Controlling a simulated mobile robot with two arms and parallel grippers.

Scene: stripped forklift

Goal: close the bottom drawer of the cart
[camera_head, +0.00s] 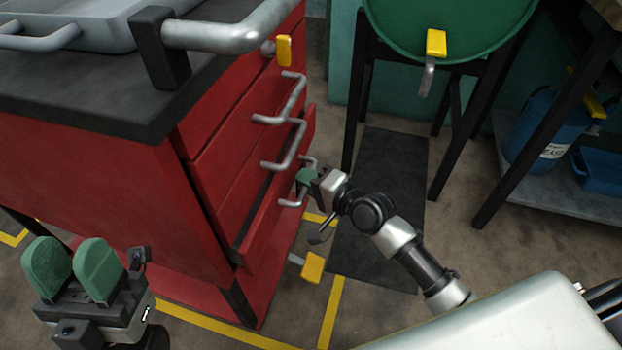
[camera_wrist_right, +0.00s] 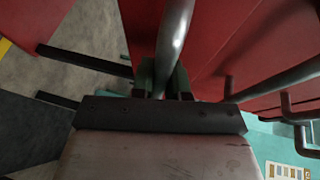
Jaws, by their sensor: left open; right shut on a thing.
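The red cart (camera_head: 100,200) stands at the left of the head view, with several drawers and grey bar handles. Its bottom drawer (camera_head: 275,218) stands out a little, with a dark gap above its front. My right gripper (camera_head: 305,178) is at that drawer's handle (camera_head: 290,203). In the right wrist view my right gripper (camera_wrist_right: 162,75) has its green fingers on either side of the grey handle bar (camera_wrist_right: 174,40), shut on it. My left gripper (camera_head: 73,270) is open and empty at the lower left, in front of the cart's side.
A green round container (camera_head: 450,25) on a black stand (camera_head: 360,95) is behind the drawers. A shelf with a blue jug (camera_head: 545,125) is at the right. A dark mat (camera_head: 385,200) and yellow lines (camera_head: 332,305) mark the floor.

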